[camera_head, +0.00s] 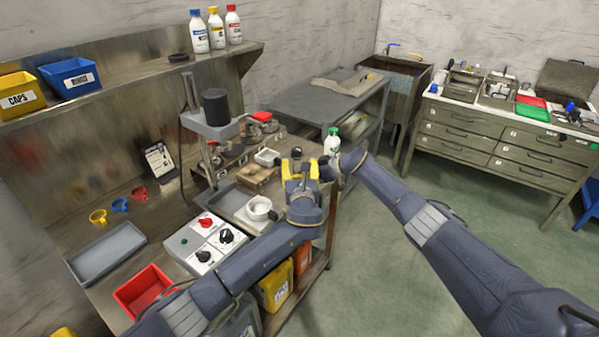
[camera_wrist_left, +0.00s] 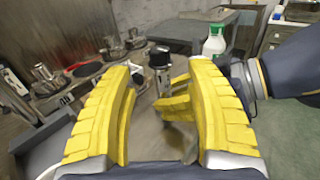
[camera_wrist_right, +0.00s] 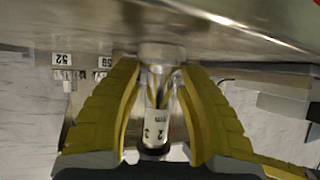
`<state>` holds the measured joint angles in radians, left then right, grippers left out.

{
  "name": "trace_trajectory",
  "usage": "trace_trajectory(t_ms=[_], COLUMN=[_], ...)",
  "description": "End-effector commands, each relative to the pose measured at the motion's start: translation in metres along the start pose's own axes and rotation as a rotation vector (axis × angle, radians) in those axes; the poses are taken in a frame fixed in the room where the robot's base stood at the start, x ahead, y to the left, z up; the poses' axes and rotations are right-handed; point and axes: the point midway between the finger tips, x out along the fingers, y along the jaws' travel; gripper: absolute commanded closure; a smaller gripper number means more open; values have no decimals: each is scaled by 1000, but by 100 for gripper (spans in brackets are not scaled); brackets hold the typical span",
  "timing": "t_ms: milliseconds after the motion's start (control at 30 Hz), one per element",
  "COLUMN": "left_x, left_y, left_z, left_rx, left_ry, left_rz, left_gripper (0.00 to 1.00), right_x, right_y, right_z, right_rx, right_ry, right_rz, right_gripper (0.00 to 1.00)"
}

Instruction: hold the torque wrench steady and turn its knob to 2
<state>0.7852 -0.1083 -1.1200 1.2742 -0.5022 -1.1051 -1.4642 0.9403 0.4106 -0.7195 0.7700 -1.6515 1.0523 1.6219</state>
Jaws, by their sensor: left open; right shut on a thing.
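The torque wrench (camera_wrist_right: 158,112) is a pale, slim cylinder with printed marks including 2 and 3. In the right wrist view it lies between the yellow fingers of my right gripper (camera_wrist_right: 158,75), which is shut on it. Its dark knob end (camera_wrist_left: 159,56) shows in the left wrist view, ahead of my left gripper (camera_wrist_left: 163,78). My left gripper is open, its fingers apart on either side of the view, with no clear contact. In the head view my left gripper (camera_head: 300,168) and right gripper (camera_head: 326,172) are close together over the bench's right end. The setting is not readable.
A white bottle with a green cap (camera_head: 332,142) stands close behind the grippers. A press stand (camera_head: 212,122) rises behind. Open floor lies right.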

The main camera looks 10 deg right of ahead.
Motion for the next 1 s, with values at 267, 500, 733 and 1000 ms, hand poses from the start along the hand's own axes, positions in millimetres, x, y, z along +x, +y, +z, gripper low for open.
trace_trajectory(t_ms=[267, 500, 733, 1000], left_x=[-21, -25, -25, -25], left_y=[0, 0, 0, 0], left_z=[-1, 0, 0, 0], left_rx=[-1, -1, 0, 0], left_ry=[1, 0, 0, 0], left_rz=[0, 0, 0, 0], left_gripper=[45, 45, 45, 45], right_x=[1, 0, 0, 0], right_y=[-1, 0, 0, 0], right_z=[3, 2, 2, 1], right_rx=[1, 1, 1, 0], right_ry=[-4, -3, -3, -2], right_rz=[0, 0, 0, 0], right_gripper=[75, 75, 75, 35])
